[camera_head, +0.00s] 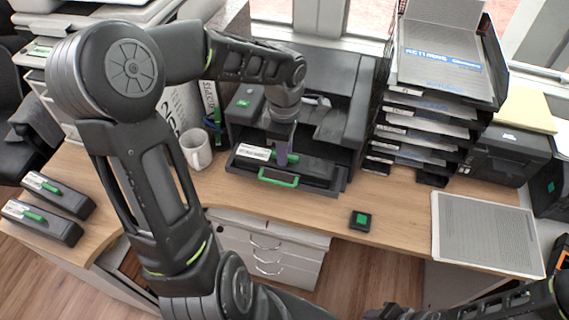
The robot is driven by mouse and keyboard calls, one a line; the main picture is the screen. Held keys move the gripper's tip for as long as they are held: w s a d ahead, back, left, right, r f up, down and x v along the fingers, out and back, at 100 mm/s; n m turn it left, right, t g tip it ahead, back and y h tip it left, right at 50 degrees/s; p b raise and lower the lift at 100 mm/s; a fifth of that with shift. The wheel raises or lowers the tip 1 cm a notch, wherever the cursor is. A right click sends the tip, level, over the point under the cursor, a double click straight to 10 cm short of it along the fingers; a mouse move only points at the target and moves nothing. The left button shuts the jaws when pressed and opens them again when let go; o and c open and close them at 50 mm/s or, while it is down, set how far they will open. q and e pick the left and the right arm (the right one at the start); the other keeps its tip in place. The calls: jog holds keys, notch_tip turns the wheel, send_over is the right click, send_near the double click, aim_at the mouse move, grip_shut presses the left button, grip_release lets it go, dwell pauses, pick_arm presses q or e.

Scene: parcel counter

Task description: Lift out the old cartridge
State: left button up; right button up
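The dark printer (332,112) stands open at the back of the counter. Its front tray (318,181) is out, with a green handle bar on its front edge. A dark cartridge with a white label (252,151) lies in the tray. My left gripper (284,155) points down over the cartridge, at or very near its green grip. The wrist and the steep view hide the fingers, so I cannot tell whether they have closed. Two more dark cartridges with white labels and green grips, a rear one (70,199) and a front one (55,229), lie on the left counter.
A white mug (196,149) stands just left of the printer. A stack of paper trays (420,130) is on the right. A small black block with a green top (361,220) lies near the front edge. A grey mesh-like panel (487,236) lies at right.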

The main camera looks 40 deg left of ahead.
pick_arm(q)
grip_shut()
dwell(1.1)
